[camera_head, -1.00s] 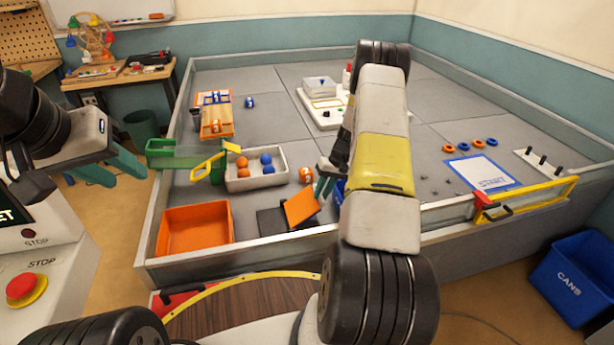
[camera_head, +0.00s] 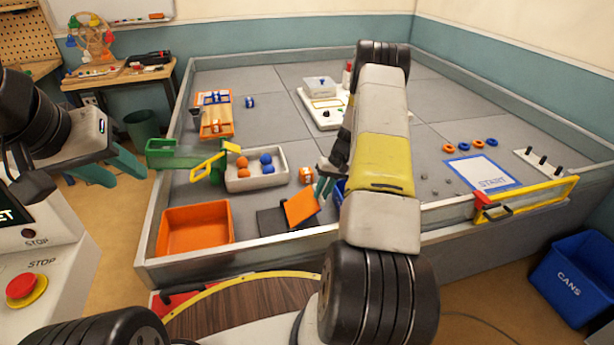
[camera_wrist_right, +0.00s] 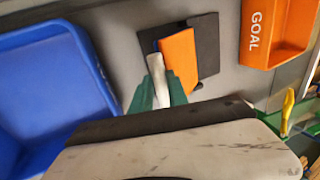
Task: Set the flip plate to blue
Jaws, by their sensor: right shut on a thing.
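The flip plate (camera_head: 300,207) shows its orange face and stands tilted over its dark base (camera_head: 271,221) near the front of the field. In the right wrist view the orange plate (camera_wrist_right: 180,58) also lies over the dark base (camera_wrist_right: 206,45). My right gripper (camera_head: 323,188) is at the plate's right edge. Its teal fingers (camera_wrist_right: 158,85) are shut around a pale tab at that edge. My left gripper (camera_head: 126,178) is open and empty, left of the field.
A white tray (camera_head: 257,184) with orange and blue balls stands behind the plate. An orange bin (camera_head: 195,230) is to its left, marked GOAL in the wrist view (camera_wrist_right: 277,30). A blue bin (camera_wrist_right: 50,90) is close beside my right gripper. The field's front wall (camera_head: 240,257) runs in front.

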